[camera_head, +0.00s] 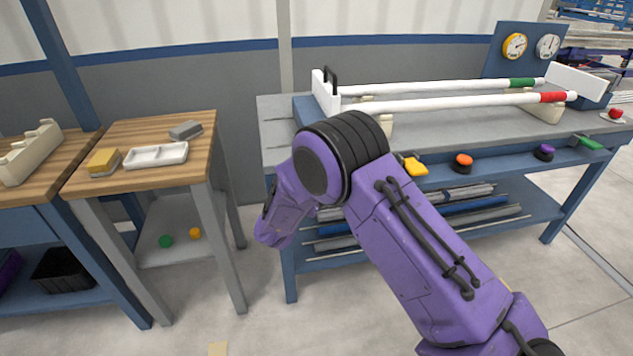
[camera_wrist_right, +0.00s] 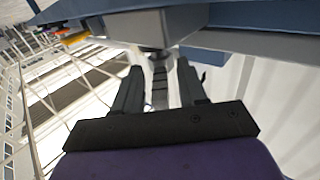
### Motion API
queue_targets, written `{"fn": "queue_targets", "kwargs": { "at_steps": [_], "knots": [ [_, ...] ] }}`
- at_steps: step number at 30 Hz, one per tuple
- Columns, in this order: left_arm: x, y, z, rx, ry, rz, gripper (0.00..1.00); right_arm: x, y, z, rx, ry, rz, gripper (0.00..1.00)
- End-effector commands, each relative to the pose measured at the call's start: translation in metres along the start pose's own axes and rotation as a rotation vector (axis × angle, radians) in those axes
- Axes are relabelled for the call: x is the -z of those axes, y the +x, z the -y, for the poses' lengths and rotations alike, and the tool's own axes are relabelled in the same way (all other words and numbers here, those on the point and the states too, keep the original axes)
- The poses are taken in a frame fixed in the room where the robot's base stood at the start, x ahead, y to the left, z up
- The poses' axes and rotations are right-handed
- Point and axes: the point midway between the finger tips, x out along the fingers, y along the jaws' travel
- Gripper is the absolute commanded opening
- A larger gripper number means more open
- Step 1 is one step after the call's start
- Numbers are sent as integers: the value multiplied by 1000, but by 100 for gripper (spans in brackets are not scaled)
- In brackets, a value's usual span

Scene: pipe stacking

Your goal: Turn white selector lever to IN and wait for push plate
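The bench (camera_head: 275,121) carries two white pipes, one with a green band (camera_head: 521,82) and one with a red band (camera_head: 553,97). A white plate with a black handle (camera_head: 325,97) stands at their left end, and another white plate (camera_head: 577,83) at their right end. I cannot tell which is the push plate. No white selector lever can be made out; my right arm covers part of the bench front. My right gripper (camera_wrist_right: 160,86) has its fingers apart below a grey block (camera_wrist_right: 128,28). A dark ribbed strip (camera_wrist_right: 160,78) shows between them; contact is unclear. My left gripper is out of view.
Yellow (camera_head: 414,166), orange (camera_head: 462,160), purple (camera_head: 544,152) and green (camera_head: 588,142) knobs line the bench front. Two round gauges (camera_head: 515,46) stand behind. A small wooden table (camera_head: 115,184) holds a white tray (camera_head: 156,155) at left.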

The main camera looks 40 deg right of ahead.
Motion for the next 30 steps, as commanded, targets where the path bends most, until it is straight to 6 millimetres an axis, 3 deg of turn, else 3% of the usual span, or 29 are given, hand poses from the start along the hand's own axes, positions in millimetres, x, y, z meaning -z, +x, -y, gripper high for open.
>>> {"fn": "queue_targets", "kwargs": {
  "at_steps": [8,21,30],
  "knots": [
    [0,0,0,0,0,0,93,0,-7,0,2,0,0,42],
    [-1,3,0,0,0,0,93,0,-96,1,3,0,-1,42],
    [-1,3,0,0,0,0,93,0,-105,0,0,0,0,42]
  ]
}}
